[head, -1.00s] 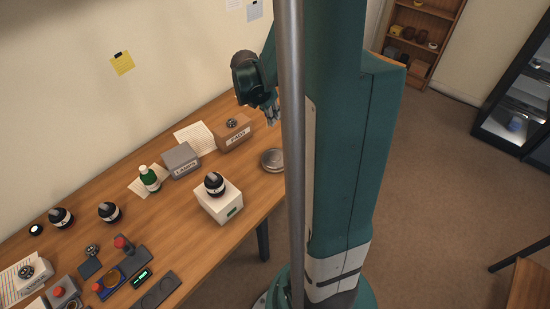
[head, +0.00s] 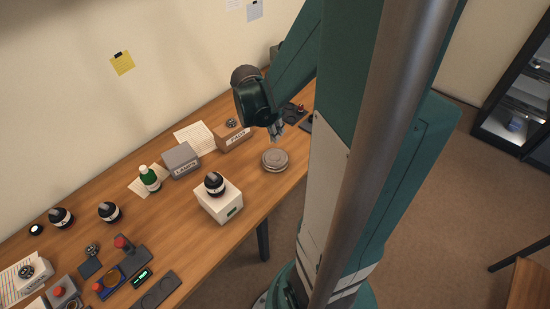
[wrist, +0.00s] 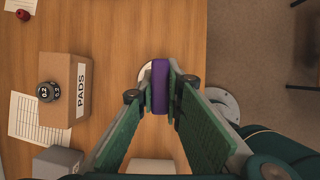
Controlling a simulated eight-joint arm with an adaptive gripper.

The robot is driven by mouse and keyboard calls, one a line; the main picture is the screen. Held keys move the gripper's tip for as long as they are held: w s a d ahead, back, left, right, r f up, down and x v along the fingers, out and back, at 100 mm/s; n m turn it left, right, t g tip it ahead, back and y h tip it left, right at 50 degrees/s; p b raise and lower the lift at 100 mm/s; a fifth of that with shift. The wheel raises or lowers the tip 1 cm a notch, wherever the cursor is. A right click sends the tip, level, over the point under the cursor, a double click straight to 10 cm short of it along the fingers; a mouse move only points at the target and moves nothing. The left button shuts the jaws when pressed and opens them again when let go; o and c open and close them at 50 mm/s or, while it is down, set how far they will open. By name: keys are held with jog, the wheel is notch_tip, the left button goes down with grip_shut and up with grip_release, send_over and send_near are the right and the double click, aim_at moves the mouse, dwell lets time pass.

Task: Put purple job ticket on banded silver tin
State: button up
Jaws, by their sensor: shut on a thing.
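My gripper (head: 277,134) is over the far right part of the desk, above and just behind the round silver tin (head: 275,160) in the head view. In the wrist view my gripper (wrist: 161,88) is shut on the purple job ticket (wrist: 160,86), which sits between the two fingertips. The ticket cannot be made out in the head view. A pale round edge, likely the tin (wrist: 144,75), shows behind the ticket in the wrist view, mostly hidden by it. The tin lies flat on the desk, and its top looks bare.
A brown PADS box (head: 234,138) and a grey LAMPS box (head: 182,160) stand left of the tin. A white box (head: 219,206) with a dark jar on top stands nearer the front. The wooden desk (head: 256,192) is clear around the tin.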

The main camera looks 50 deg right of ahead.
jog(key=shift+f, duration=0.15)
jog(key=shift+f+b, duration=0.6)
jog(key=shift+f, duration=2.15)
jog(key=shift+f, duration=0.1)
jog(key=shift+f+b, duration=0.5)
jog(key=shift+f, duration=1.5)
jog(key=shift+f, duration=0.2)
jog(key=o, duration=0.8)
jog(key=shift+c, duration=0.2)
jog(key=shift+r, duration=0.15)
